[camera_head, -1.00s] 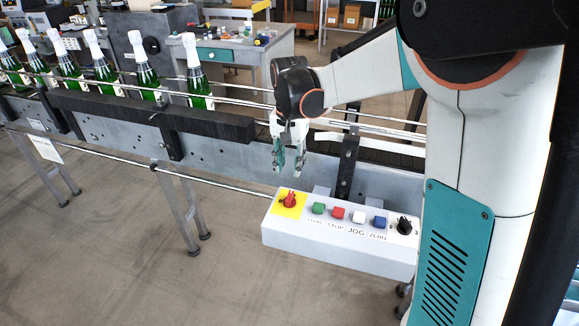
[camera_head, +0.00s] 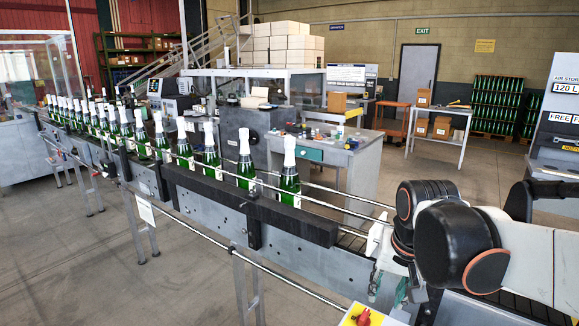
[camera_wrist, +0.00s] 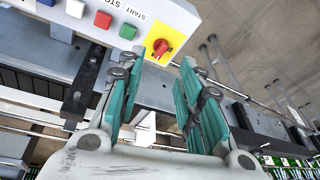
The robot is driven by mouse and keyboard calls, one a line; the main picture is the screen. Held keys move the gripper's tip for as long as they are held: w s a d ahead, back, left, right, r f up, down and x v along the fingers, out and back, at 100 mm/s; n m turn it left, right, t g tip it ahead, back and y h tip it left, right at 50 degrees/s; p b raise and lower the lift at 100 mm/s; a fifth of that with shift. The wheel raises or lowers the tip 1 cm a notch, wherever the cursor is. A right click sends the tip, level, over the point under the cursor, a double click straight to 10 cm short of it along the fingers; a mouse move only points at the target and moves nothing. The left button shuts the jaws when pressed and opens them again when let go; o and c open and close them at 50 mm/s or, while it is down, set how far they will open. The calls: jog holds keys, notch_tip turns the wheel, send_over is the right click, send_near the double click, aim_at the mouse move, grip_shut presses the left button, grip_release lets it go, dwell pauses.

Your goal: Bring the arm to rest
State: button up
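My arm enters the head view from the right edge, with its dark wrist joints beside the conveyor. My gripper (camera_head: 388,288) hangs pointing down from it near the conveyor's front side, low in the picture. In the wrist view my gripper (camera_wrist: 161,64) has its two teal-padded fingers apart, with nothing between them. Past the fingertips is the control box (camera_wrist: 173,14), with a red knob (camera_wrist: 161,47) on a yellow plate and coloured buttons. In the head view only the red knob (camera_head: 363,317) and part of its plate show at the bottom edge.
The conveyor (camera_head: 205,205) with rails carries a row of green foil-topped bottles (camera_head: 245,165). A grey workbench (camera_head: 372,160) stands behind it. Open floor (camera_head: 90,270) lies in front. A side table (camera_head: 440,133) with boxes is farther back.

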jog(key=s+f+n+t, duration=0.1)
jog(key=s+n+t, duration=0.2)
jog(key=s, duration=0.9)
jog(key=shift+n+t, duration=0.4)
jog(key=shift+n, duration=0.1)
jog(key=shift+s, duration=0.1)
